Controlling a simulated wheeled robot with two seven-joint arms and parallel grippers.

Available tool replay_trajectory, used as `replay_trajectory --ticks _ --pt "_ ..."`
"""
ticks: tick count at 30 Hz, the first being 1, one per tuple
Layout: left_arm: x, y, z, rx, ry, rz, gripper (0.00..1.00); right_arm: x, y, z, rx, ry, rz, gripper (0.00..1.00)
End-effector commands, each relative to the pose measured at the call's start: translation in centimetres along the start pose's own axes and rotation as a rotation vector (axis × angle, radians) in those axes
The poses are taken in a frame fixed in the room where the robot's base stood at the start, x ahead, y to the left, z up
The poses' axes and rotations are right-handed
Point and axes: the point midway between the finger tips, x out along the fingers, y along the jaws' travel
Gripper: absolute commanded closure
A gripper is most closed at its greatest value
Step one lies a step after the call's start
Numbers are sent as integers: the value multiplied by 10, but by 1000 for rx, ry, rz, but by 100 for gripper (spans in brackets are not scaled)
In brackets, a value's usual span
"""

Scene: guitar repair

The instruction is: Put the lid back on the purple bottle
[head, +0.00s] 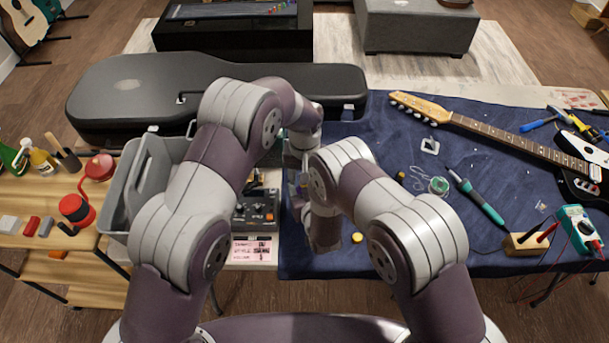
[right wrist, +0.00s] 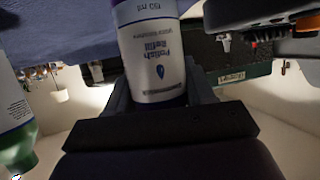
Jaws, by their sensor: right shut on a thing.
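The purple bottle (right wrist: 155,55), with a white label reading "Polish Refill" and purple above and below it, stands between the fingers of my right gripper (right wrist: 160,92) in the right wrist view. The fingers are shut on it. In the head view my right forearm and wrist hide most of the bottle and gripper. My left gripper (head: 298,160) is close by, at the mat's left edge, but its fingers are hidden. A small yellow disc (head: 357,237) lies on the blue mat; I cannot tell whether it is the lid.
A green bottle (right wrist: 15,135) is at the left of the right wrist view. In the head view, a grey caddy (head: 122,205) and a pedal box (head: 258,208) stand left of the blue mat (head: 320,265). A guitar neck (head: 480,128), a soldering iron (head: 478,200) and a multimeter (head: 577,228) lie right.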

Motion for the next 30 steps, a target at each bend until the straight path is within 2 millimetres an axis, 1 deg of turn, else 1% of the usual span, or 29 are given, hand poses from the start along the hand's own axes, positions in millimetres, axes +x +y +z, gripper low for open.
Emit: replay_trajectory --ticks 5,8,11,15,17,19,24,25,26,27,28,30 --pt "0 0 1 0 -2 0 48 0 0 0 0 1 -1 100" --pt "-3 0 0 0 -2 0 48 0 0 0 0 1 -1 100" --pt "-13 0 0 0 0 0 48 0 0 0 0 1 -1 100" --pt "-34 0 0 0 2 1 48 0 0 0 0 1 -1 100" --pt "-41 0 0 0 0 0 48 0 0 0 0 1 -1 100" --pt "-45 0 0 -1 -1 0 48 0 0 0 0 1 -1 100" --pt "-45 0 0 -1 -1 0 48 0 0 0 0 1 -1 100" --pt "-45 0 0 -1 -1 0 44 0 0 0 0 1 -1 100" --pt "-45 0 0 -1 -1 0 34 0 0 0 0 1 -1 100" --pt "-45 0 0 -1 -1 0 21 0 0 0 0 1 -1 100" --pt "-45 0 0 -1 -1 0 18 0 0 0 0 1 -1 100" --pt "-45 0 0 -1 -1 0 18 0 0 0 0 1 -1 100"
